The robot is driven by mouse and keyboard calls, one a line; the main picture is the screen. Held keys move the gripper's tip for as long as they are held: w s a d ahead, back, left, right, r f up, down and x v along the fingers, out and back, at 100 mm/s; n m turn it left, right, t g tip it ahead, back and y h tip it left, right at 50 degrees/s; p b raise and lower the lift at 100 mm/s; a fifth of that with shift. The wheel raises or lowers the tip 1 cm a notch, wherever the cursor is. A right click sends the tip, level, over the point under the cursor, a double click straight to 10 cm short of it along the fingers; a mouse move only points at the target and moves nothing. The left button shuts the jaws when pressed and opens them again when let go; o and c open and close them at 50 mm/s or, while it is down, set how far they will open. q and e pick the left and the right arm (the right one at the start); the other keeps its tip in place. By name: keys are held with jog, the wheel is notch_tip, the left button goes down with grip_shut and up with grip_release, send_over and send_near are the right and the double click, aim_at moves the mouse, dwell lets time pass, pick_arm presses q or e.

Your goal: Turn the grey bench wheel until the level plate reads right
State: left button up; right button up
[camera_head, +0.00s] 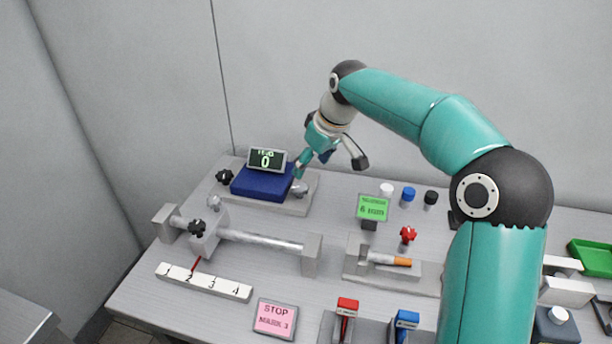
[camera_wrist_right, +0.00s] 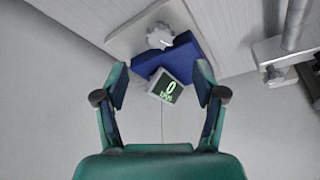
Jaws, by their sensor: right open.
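A pale grey wheel (camera_wrist_right: 160,38) stands on a grey bench block beside a blue block (camera_head: 262,183). In the head view the wheel (camera_head: 299,188) is small and partly covered by a finger of my right gripper (camera_head: 330,158). A small dark display (camera_head: 266,160) on the blue block reads 0; it also shows upside down in the wrist view (camera_wrist_right: 166,88). My right gripper is open and empty, above and apart from the wheel. In the wrist view its fingers (camera_wrist_right: 161,92) stand either side of the display. A green sign (camera_head: 372,207) shows a 6; its other words are unclear. My left gripper is out of view.
A black knob (camera_head: 224,177) sits left of the blue block. A slide rail (camera_head: 262,239) with a numbered scale (camera_head: 203,282) lies in front. A wall stands behind.

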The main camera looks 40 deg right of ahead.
jog(key=shift+v, duration=1.6)
notch_tip(320, 180, up, 4)
jog(key=d+n+y+p, duration=0.2)
jog(key=d+n+p, duration=0.1)
jog(key=n+p, duration=0.1)
jog(key=b, duration=0.2)
send_near(301, 187)
jog(key=shift+g, duration=0.3)
jog(key=x, duration=0.8)
jog(key=shift+w+a+f, duration=0.1)
jog(key=shift+w+f, duration=0.1)
jog(key=shift+w, duration=0.15)
jog(key=c, duration=1.1)
jog(key=shift+b, duration=0.3)
jog(key=shift+c, duration=0.2)
